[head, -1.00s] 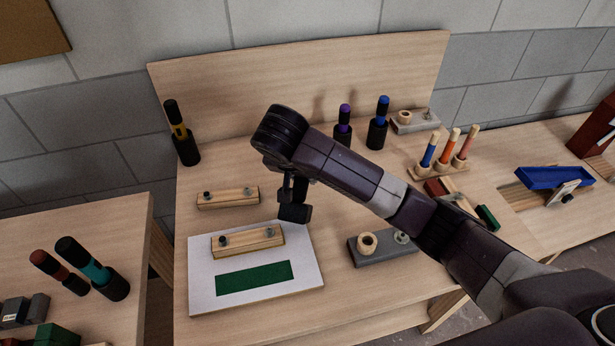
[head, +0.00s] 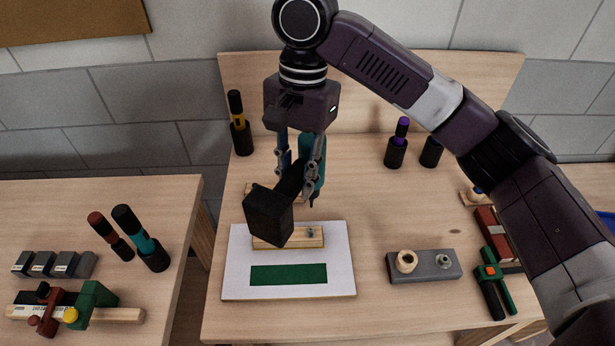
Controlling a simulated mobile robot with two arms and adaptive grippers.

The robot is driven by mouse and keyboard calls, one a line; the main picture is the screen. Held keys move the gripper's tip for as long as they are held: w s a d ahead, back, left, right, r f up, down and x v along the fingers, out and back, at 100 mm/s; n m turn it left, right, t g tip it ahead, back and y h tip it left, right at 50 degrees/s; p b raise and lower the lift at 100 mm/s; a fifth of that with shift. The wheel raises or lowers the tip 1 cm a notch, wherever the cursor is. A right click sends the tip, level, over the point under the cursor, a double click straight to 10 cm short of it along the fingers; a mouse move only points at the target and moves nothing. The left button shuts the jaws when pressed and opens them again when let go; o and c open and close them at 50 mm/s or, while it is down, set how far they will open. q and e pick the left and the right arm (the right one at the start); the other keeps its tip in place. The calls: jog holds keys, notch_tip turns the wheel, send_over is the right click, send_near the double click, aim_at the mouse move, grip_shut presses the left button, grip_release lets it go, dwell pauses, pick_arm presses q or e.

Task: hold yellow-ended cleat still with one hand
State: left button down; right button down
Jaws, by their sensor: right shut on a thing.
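A pale wooden cleat (head: 315,238) with a grey screw lies on a white board (head: 240,285), above a green rectangle (head: 288,275). A second wooden cleat lies behind it, mostly hidden by my right gripper. I see no yellow end on either. My right gripper (head: 297,185) hangs above the board, shut on a dark tool (head: 268,215) with a blocky black head. The head covers the left part of the front cleat; I cannot tell whether it touches. A teal part (head: 313,155) shows behind the fingers. My left gripper is not in view.
A grey block (head: 425,272) with a wooden ring and a bolt lies right of the board. A green and orange clamp (head: 492,285) is farther right. A black holder with a yellow-banded tool (head: 238,125) stands at back left. A side table (head: 130,205) holds clamps and tools.

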jog(key=shift+s+a+r, duration=0.1)
jog(key=shift+s, duration=0.05)
notch_tip(320, 180, down, 4)
jog(key=shift+r, duration=0.15)
dwell(0.4)
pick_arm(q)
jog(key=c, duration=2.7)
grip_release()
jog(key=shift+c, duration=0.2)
